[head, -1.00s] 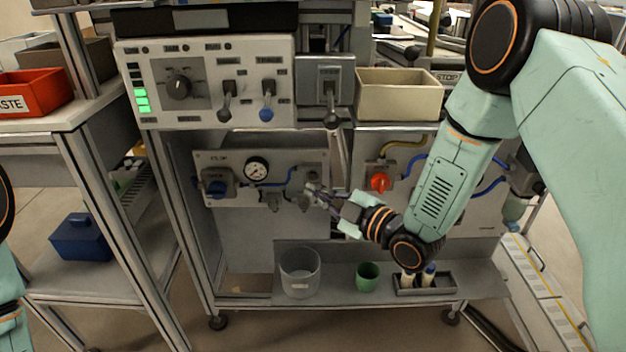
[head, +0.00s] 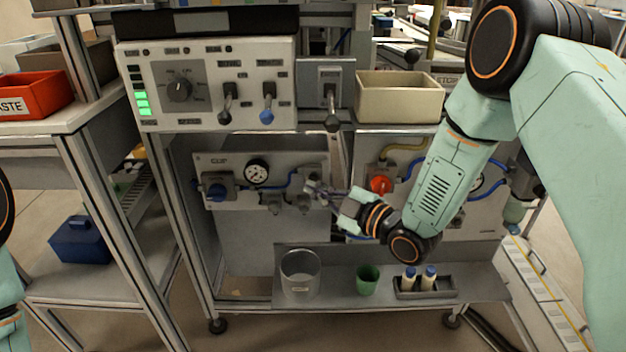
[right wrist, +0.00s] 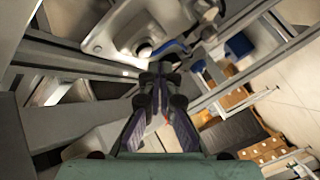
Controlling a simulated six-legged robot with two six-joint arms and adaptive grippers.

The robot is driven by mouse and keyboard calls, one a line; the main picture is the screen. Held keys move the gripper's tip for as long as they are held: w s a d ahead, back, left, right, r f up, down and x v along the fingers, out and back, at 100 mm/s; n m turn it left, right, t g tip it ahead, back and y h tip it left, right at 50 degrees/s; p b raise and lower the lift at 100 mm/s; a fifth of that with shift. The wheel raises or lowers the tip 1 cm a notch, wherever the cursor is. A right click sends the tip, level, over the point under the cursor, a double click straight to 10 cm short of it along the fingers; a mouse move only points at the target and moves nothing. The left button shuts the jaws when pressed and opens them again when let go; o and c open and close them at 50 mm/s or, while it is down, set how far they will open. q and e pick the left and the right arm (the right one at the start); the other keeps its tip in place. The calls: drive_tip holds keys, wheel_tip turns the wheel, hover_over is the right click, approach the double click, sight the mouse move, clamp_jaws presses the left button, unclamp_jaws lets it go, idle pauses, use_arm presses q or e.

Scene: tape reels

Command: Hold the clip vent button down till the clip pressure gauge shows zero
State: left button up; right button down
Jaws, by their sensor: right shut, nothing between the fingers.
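The clip panel (head: 225,160) stands upright in the frame below the control box. Its round white pressure gauge (head: 256,172) is left of the middle; the needle is too small to read. A blue-handled valve (head: 217,190) sits at its left end. My right gripper (head: 312,187) is at the panel's right end, fingers pointing left towards the fittings there. In the right wrist view its fingers (right wrist: 158,85) are together with nothing between them. I cannot make out the vent button or tell whether the fingertips touch it. Only a bit of my left arm shows; its gripper is out of view.
A red knob (head: 380,185) is on the neighbouring panel, close to my right gripper. On the shelf below stand a grey cup (head: 300,275), a green cup (head: 367,280) and a tray (head: 440,293) with two blue-capped bottles. Levers (head: 332,122) hang above.

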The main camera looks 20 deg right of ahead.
drive_tip(key=shift+w, duration=0.1)
idle(0.7)
drive_tip(key=shift+w+d, duration=0.15)
drive_tip(key=shift+w, duration=0.15)
drive_tip(key=shift+w+d, duration=0.1)
drive_tip(key=shift+w, duration=0.3)
idle(0.8)
drive_tip(key=shift+s, duration=0.15)
drive_tip(key=shift+s+a+p, duration=0.2)
drive_tip(key=shift+s+p, duration=0.1)
drive_tip(key=shift+s, duration=0.35)
drive_tip(key=s, duration=0.2)
drive_tip(key=s+a+p, duration=0.1)
drive_tip(key=s, duration=0.1)
drive_tip(key=shift+s+a, duration=0.2)
drive_tip(key=shift+s, duration=0.2)
